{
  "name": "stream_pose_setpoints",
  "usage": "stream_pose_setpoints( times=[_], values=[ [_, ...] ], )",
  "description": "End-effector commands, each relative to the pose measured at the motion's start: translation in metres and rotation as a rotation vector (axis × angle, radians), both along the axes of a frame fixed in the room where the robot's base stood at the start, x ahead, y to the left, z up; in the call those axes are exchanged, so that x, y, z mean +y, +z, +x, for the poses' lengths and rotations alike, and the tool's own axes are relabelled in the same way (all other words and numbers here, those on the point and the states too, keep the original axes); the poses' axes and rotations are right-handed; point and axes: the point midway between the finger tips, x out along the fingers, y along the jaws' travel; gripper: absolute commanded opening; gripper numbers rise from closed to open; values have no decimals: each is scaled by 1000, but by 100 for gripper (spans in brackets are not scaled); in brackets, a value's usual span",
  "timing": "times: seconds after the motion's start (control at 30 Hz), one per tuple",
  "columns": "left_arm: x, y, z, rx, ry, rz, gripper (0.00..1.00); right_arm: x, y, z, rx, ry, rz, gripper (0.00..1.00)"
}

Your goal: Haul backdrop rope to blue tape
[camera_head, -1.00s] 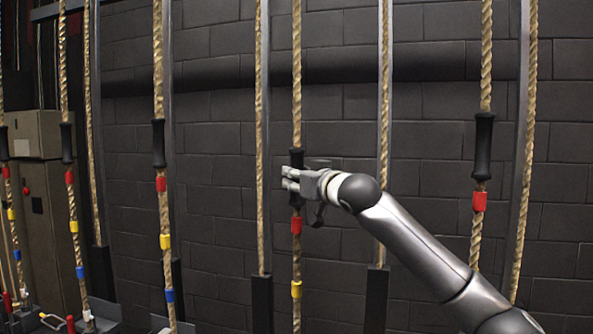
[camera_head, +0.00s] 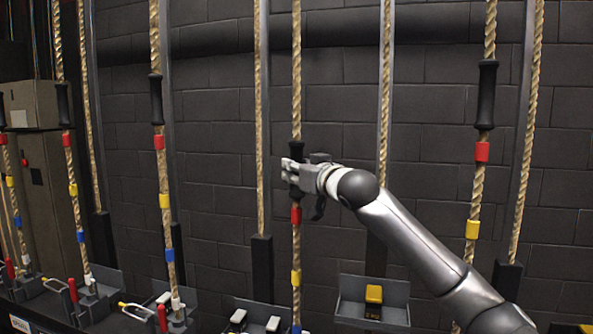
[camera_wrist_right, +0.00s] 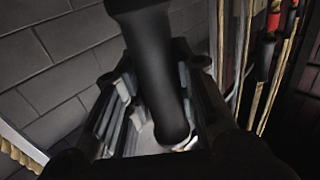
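My right gripper (camera_head: 293,176) is shut around the black grip handle (camera_head: 296,155) of the middle rope (camera_head: 296,75). Below the hand this rope carries a red tape (camera_head: 296,216), a yellow tape (camera_head: 295,278) and a blue tape (camera_head: 297,329), cut by the bottom edge. In the right wrist view the dark handle (camera_wrist_right: 155,75) lies between the fingers. I cannot read which rope is the backdrop one. My left gripper is not in view.
Other ropes with black handles and coloured tapes hang left (camera_head: 157,100) and right (camera_head: 486,95). Below stand grey lock housings, one with a yellow block (camera_head: 374,294), and red-handled levers (camera_head: 162,318). A dark block wall (camera_head: 215,130) is behind.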

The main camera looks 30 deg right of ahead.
Motion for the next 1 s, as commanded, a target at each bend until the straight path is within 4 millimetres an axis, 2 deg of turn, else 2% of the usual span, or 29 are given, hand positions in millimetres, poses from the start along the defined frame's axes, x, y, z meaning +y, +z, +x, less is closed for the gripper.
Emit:
stream_pose_setpoints(
  times=[0.03,0.17,0.57,0.77,1.0],
  values=[
    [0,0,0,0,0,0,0,0,1,0,-1,0,0,33],
    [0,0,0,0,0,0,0,0,1,0,-2,0,0,48],
    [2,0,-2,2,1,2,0,0,2,-4,-3,0,0,48],
    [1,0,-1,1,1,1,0,1,1,-27,-3,-1,-3,48],
    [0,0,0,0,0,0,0,4,1,-69,-2,-2,-4,48]
  ],
)
